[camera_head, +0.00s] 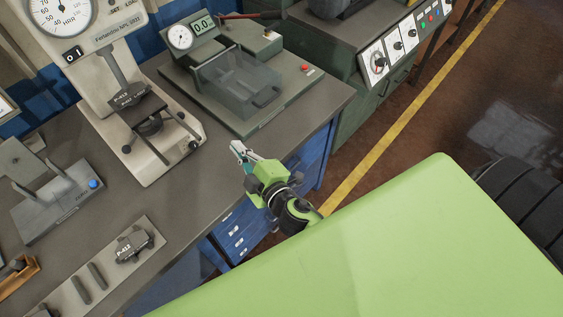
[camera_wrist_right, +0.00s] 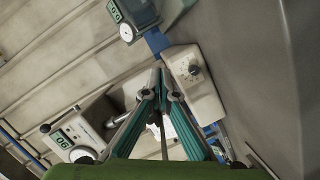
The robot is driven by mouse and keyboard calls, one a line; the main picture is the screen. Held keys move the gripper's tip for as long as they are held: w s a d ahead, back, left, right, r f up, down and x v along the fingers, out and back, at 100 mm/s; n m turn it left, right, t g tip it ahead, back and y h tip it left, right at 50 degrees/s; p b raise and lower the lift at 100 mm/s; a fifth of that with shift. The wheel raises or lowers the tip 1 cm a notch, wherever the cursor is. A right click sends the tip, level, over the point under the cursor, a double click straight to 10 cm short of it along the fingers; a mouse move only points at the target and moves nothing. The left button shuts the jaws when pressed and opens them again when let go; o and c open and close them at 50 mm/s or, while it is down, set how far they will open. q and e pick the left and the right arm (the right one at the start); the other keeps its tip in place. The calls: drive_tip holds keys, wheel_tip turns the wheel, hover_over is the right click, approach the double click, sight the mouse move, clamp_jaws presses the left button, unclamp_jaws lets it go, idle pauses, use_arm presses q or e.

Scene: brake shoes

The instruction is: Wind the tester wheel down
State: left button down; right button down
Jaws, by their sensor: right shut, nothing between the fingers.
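The hardness tester (camera_head: 112,50) stands at the upper left of the head view, a beige machine with a large round dial. Its dark wheel (camera_head: 150,127), with spokes ending in round knobs, sits low on the tester's front. A dark part marked P-412 (camera_head: 130,96) is above the wheel, under the tester's head. My right gripper (camera_head: 238,149) is shut and empty, over the bench edge to the right of the wheel and apart from it. Its teal fingers (camera_wrist_right: 160,85) meet at the tips in the right wrist view. My left gripper is not in view.
A second gauge fixture (camera_head: 240,80) with a clear box stands to the right of the tester. A plate with another P-412 part (camera_head: 133,244) lies at the front left. A grey fixture with a blue button (camera_head: 58,203) is at the left. Bare bench top (camera_head: 190,205) lies between.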

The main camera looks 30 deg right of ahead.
drive_tip(key=d+f+m+h, duration=0.1)
drive_tip(key=s+d+f+m+g+h, duration=0.1)
drive_tip(key=d, duration=0.1)
drive_tip(key=s+d+f+m+g, duration=0.1)
drive_tip(key=d+f+m, duration=0.1)
drive_tip(key=shift+s+f+h, duration=0.1)
drive_tip(key=shift+s+h, duration=0.15)
drive_tip(key=shift+h, duration=0.15)
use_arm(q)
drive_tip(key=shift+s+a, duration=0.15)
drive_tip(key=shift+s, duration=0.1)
use_arm(e)
drive_tip(key=s+d+f+m+g+h, duration=0.1)
drive_tip(key=s+d+f+m+g, duration=0.2)
drive_tip(key=f, duration=0.5)
drive_tip(key=shift+s+g, duration=0.5)
drive_tip(key=shift+s, duration=0.9)
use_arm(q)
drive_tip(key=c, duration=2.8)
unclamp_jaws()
